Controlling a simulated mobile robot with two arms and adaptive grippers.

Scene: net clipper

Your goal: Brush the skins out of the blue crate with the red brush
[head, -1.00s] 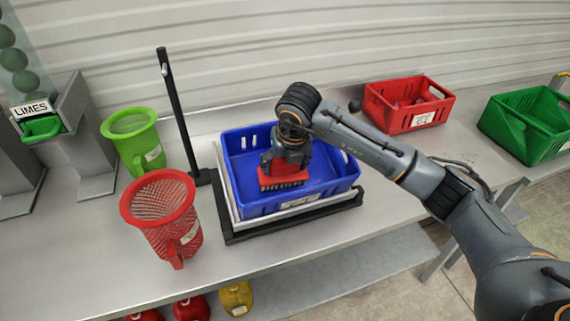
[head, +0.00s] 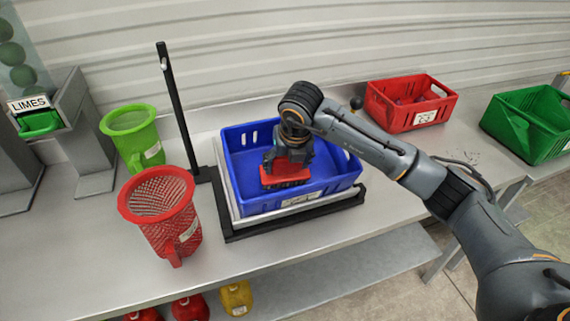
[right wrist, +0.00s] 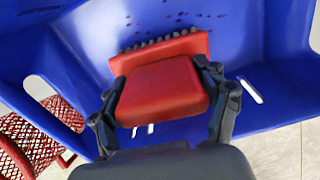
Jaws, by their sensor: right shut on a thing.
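The blue crate (head: 345,186) sits on a low black-framed stand on the bench. My right gripper (head: 288,160) is inside the crate, shut on the red brush (head: 285,176). In the right wrist view the brush (right wrist: 160,92) is held between both fingers, its dark bristle tufts showing along the far edge. Small dark skins (right wrist: 182,23) lie scattered on the blue crate floor (right wrist: 265,25) beyond the bristles. I cannot tell in the head view whether the bristles touch the floor. My left gripper is not in view.
A red mesh basket (head: 172,235) and a green basket (head: 143,145) stand left of the crate. A black post (head: 178,115) rises behind its left corner. A red crate (head: 425,115) and green crate (head: 510,128) stand to the right. Bench is bare in front.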

